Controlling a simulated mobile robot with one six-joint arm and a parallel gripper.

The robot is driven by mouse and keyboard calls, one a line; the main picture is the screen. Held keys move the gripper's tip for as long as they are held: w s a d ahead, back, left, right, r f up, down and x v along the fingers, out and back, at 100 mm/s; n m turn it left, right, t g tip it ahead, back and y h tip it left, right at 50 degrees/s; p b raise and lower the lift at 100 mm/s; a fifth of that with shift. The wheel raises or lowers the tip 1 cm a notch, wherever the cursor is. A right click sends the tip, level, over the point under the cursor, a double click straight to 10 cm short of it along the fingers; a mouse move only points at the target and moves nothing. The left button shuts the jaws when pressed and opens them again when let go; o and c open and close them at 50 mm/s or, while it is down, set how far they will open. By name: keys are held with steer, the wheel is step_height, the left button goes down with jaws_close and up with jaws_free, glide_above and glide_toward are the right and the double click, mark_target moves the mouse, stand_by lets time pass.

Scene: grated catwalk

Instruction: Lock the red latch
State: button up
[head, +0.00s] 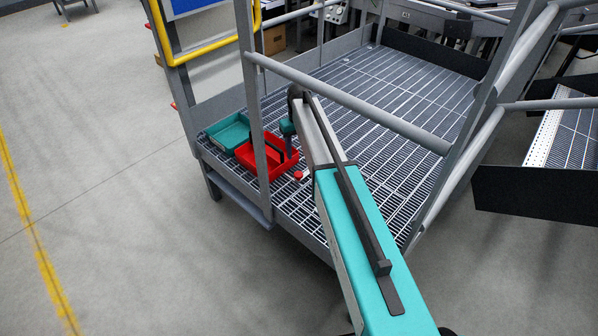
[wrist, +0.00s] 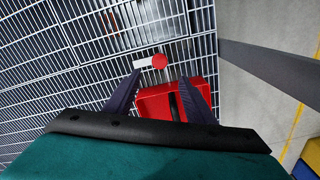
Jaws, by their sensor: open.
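A small round red knob (wrist: 159,61) with a short white bar (wrist: 140,65) at its left lies over the grating in the wrist view. It looks like the red latch, and a small red spot (head: 297,175) shows in the head view. My gripper (wrist: 160,77) is open, its two dark fingers apart, with the knob just beyond the fingertips and nothing held. In the head view my gripper (head: 288,150) points down at the red tray (head: 262,168). The red tray (wrist: 152,103) also shows between and behind the fingers; my gripper hides part of it.
A teal tray (head: 228,132) stands left of the red one at the platform corner. A grey post (head: 254,110) and a sloping handrail (head: 350,102) stand close to my arm. The grated floor (head: 400,90) beyond is mostly clear. A yellow rail (head: 210,46) stands behind left.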

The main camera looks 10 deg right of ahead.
mark_target(299, 174)
step_height(299, 174, down, 12)
steer(key=shift+f+p, duration=0.1)
steer(key=shift+p, duration=0.55)
jaws_close()
steer(key=shift+a, duration=0.15)
